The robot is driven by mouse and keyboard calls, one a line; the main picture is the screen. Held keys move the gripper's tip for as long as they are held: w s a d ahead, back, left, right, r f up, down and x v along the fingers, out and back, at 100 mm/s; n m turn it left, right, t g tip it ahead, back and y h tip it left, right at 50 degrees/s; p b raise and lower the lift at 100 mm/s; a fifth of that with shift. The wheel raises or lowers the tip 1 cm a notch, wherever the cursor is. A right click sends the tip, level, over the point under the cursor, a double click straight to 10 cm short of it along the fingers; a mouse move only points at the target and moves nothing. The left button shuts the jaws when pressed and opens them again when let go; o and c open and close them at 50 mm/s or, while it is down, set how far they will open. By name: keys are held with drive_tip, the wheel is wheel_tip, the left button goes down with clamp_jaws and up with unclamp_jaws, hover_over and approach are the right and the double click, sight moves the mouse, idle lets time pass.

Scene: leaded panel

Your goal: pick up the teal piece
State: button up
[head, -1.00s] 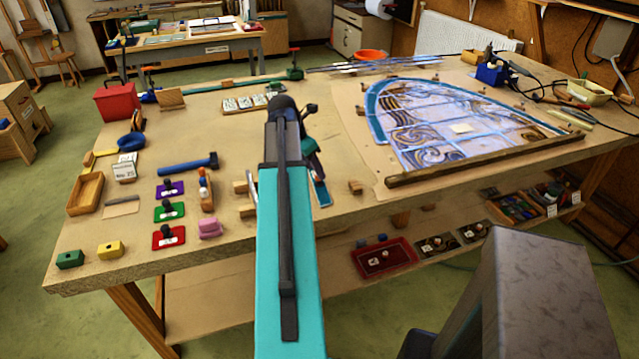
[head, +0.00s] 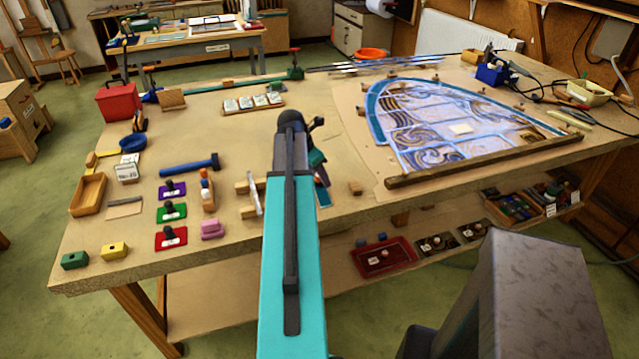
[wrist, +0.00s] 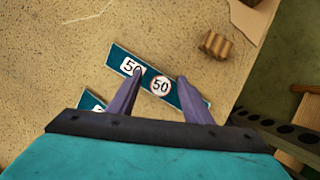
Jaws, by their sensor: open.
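A flat teal strip (wrist: 178,92) with two white "50" labels lies on the bench in the wrist view. Part of it shows beside my arm in the head view (head: 324,198). My gripper (wrist: 161,77) is open, with its two fingers apart over the strip, one near each label. Nothing is held. I cannot tell how high the fingertips are above it. A second teal piece (wrist: 90,101) with a white label shows at the lower left of the wrist view, mostly hidden by my gripper's body.
A small wooden block (wrist: 216,45) lies just right of the strip, near the bench edge. A wooden rack with metal bars (head: 254,196) stands left of my arm. The leaded panel (head: 455,125) lies to the right behind a dark wooden batten (head: 480,160).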

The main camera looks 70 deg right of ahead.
drive_tip(key=shift+f, duration=0.2)
drive_tip(key=shift+c, duration=0.4)
clamp_jaws()
